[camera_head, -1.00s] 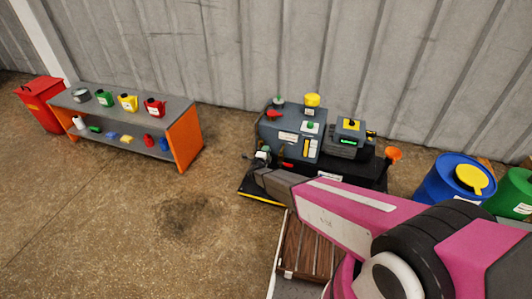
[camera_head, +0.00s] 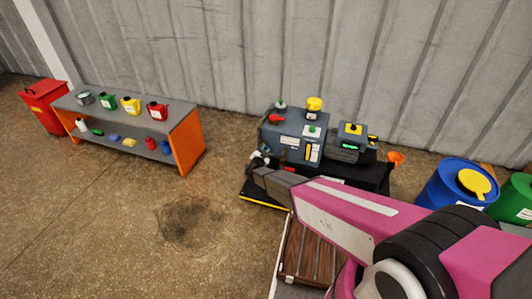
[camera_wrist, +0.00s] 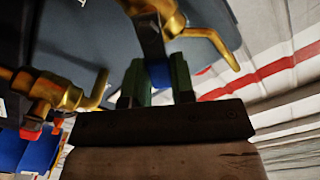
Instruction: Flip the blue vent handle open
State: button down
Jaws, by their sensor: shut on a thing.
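The blue vent handle (camera_wrist: 159,74) shows as a small blue patch between the green fingers of my gripper (camera_wrist: 155,82) in the wrist view. My gripper is shut on it; the fingers hide most of it. A grey bar and a brass fitting (camera_wrist: 170,12) with a bent brass spout lie just above it. In the head view the vacuum furnace (camera_head: 283,132) stands on a dark bench by the wall. My arm reaches its lower left side, where the handle is too small to make out.
A second brass valve (camera_wrist: 62,92) is close on the left in the wrist view, with blue parts below. In the head view a shelf (camera_head: 190,140) with several bottles stands left, a blue drum (camera_head: 440,185) right. Floor between shelf and bench is clear.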

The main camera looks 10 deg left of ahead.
jog(key=shift+w+a+r+n, duration=0.15)
jog(key=shift+a+n, duration=0.25)
jog(key=shift+n, duration=0.75)
jog(key=shift+s+a+r+n, duration=0.1)
jog(key=shift+a+n, duration=0.35)
jog(key=shift+n, duration=0.65)
jog(key=shift+w+a+r+n, duration=0.15)
jog(key=shift+a+n, duration=0.25)
jog(key=shift+n, duration=0.75)
jog(key=shift+s, duration=0.1)
jog(key=c, duration=1)
grip_release()
jog(key=shift+o, duration=0.2)
jog(key=s, duration=1)
jog(key=shift+s+a, duration=0.4)
jog(key=shift+a, duration=0.05)
